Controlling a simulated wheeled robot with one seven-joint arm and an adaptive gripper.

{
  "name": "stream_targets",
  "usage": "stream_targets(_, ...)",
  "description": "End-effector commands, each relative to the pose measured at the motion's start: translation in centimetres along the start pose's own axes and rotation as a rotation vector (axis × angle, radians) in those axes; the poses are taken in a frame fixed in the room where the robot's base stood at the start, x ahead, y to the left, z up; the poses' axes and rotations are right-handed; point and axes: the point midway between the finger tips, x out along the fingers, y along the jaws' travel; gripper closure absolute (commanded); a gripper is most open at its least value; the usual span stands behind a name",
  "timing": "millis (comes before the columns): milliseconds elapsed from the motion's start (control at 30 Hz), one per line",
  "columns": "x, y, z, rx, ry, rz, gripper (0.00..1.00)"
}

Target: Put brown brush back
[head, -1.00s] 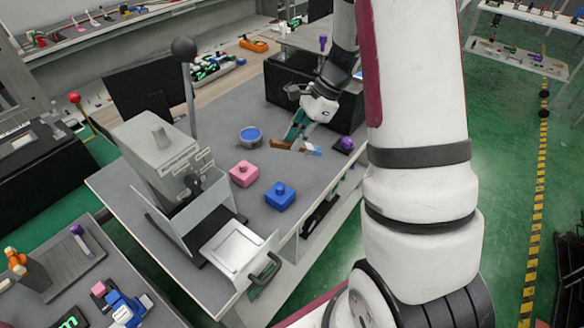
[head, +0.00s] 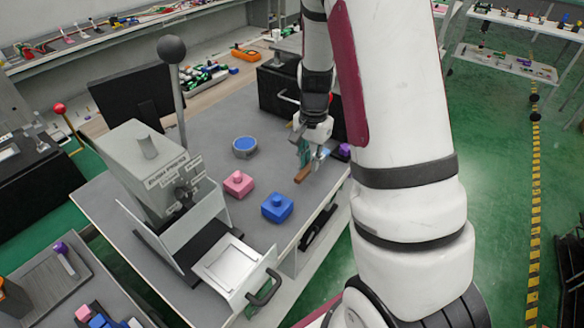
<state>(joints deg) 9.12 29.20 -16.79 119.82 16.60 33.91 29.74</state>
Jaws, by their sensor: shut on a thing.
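The brown brush (head: 304,174) is a small brown bar in the head view, low over the grey table near its right edge. My gripper (head: 304,157) reaches down from above and is shut on the brush. The brush slants down to the left from the fingers. I cannot tell whether the brush touches the table.
A blue block (head: 277,208), a pink block (head: 238,184) and a blue round container (head: 245,146) stand on the table (head: 226,112) left of my gripper. A purple object (head: 344,151) is close on its right. A black box (head: 278,88) stands behind. A grey lever machine (head: 146,165) stands at left.

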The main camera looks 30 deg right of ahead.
Motion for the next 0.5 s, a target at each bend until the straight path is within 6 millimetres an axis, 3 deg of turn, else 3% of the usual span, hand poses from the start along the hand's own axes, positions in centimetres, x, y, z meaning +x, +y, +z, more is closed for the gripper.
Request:
stream_targets(200,0.4,-3.8,1.6,-0.002,-0.001,0.001,1.0)
stream_targets(500,1.9,-4.5,1.9,0.002,-0.002,0.003,1.0)
